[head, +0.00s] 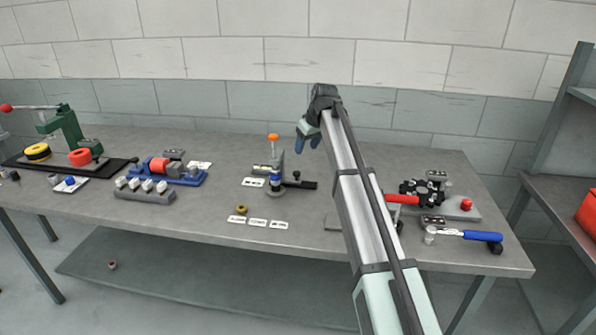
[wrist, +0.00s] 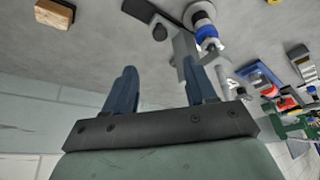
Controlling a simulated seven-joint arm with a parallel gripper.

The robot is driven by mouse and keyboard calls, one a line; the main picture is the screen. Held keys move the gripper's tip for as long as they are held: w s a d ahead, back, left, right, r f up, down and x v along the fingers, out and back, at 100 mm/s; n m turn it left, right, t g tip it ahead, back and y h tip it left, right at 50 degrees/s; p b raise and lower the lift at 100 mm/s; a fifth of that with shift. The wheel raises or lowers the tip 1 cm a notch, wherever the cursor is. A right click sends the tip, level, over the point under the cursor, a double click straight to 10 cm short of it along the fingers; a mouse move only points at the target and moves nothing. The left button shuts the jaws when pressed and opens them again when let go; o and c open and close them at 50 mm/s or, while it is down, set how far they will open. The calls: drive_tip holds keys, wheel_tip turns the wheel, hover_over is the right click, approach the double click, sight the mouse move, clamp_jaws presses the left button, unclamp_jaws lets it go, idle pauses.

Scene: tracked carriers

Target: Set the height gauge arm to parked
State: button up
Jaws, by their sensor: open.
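The height gauge (head: 275,182) stands mid-table, with a grey post, a blue ring, an orange knob (head: 272,137) on top and a dark arm (head: 301,184) reaching right near its base. In the wrist view the gauge (wrist: 207,34) is at the upper right, its dark arm (wrist: 139,9) at the top edge. My gripper (head: 308,136) is just right of and behind the gauge's top in the head view. In the wrist view its blue fingers (wrist: 160,80) are apart with nothing between them. The right finger overlaps the post there; I cannot tell whether they touch.
Small label cards (head: 257,222) and a yellow ring (head: 241,208) lie in front of the gauge. A grey block with several pegs (head: 145,195) and a blue fixture (head: 180,175) stand left. A red-handled device (head: 403,199) and a blue-handled tool (head: 482,236) lie right.

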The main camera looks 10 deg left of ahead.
sight(297, 173)
drive_tip(key=x, duration=1.3)
drive_tip(key=shift+a+f, duration=0.15)
drive_tip(key=shift+f, duration=0.2)
drive_tip(key=shift+c, duration=0.5)
clamp_jaws()
